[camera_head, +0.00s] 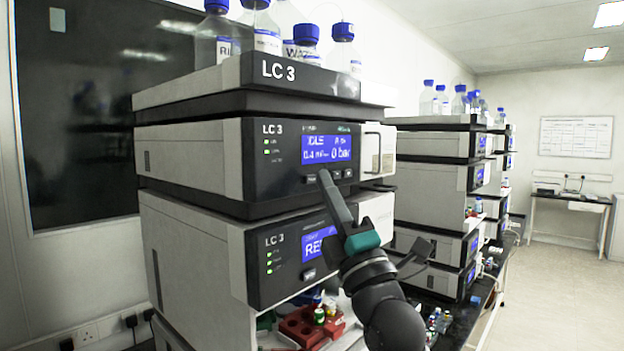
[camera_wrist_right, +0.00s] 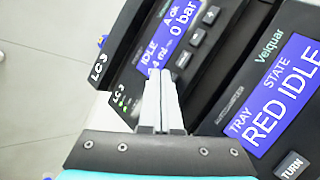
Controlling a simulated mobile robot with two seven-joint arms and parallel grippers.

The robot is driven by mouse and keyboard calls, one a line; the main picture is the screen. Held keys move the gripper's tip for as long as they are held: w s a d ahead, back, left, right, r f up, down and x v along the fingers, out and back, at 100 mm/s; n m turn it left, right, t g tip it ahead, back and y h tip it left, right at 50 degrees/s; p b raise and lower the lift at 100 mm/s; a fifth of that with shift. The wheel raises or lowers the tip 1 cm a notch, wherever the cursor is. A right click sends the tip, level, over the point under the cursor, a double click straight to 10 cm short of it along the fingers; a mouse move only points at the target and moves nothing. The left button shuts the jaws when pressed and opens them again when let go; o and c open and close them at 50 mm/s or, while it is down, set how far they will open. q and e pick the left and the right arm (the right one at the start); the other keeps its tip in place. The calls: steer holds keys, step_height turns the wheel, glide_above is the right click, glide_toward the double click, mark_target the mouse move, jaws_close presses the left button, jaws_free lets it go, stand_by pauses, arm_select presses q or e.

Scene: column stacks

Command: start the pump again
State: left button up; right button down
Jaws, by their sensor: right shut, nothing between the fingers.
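The pump module (camera_head: 190,158) of the LC 3 stack has a blue display (camera_head: 327,148) reading IDLE, 0.4 ml/min and 0 bar; it also shows in the wrist view (camera_wrist_right: 165,40). A row of small dark buttons (camera_wrist_right: 197,36) lies along the display's lower edge. My right gripper (camera_head: 324,174) is shut and empty. Its fingertips (camera_wrist_right: 167,76) are at the pump's front just below the display, near the left end of the button row. They hide what is behind them, and I cannot tell if they touch. My left gripper is not in view.
Below the pump, another module (camera_head: 275,240) has a display (camera_wrist_right: 285,90) reading TRAY RED, STATE IDLE, and a TURN button (camera_wrist_right: 291,166). Bottles (camera_head: 265,30) stand on top of the stack. A red rack (camera_head: 300,328) sits underneath. More stacks (camera_head: 430,175) stand to the right; floor (camera_head: 570,240) is clear beyond.

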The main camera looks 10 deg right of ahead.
steer(key=shift+w+a, duration=0.15)
steer(key=shift+w, duration=0.05)
steer(key=shift+w+a, duration=0.25)
steer(key=shift+w, duration=0.05)
stand_by(0.8)
steer(key=shift+s+d, duration=0.5)
steer(key=shift+s, duration=0.15)
steer(key=shift+p, duration=0.3)
steer(key=s+d, duration=0.1)
steer(key=s, duration=0.1)
steer(key=s+d, duration=0.2)
steer(key=shift+p, duration=0.3)
stand_by(0.5)
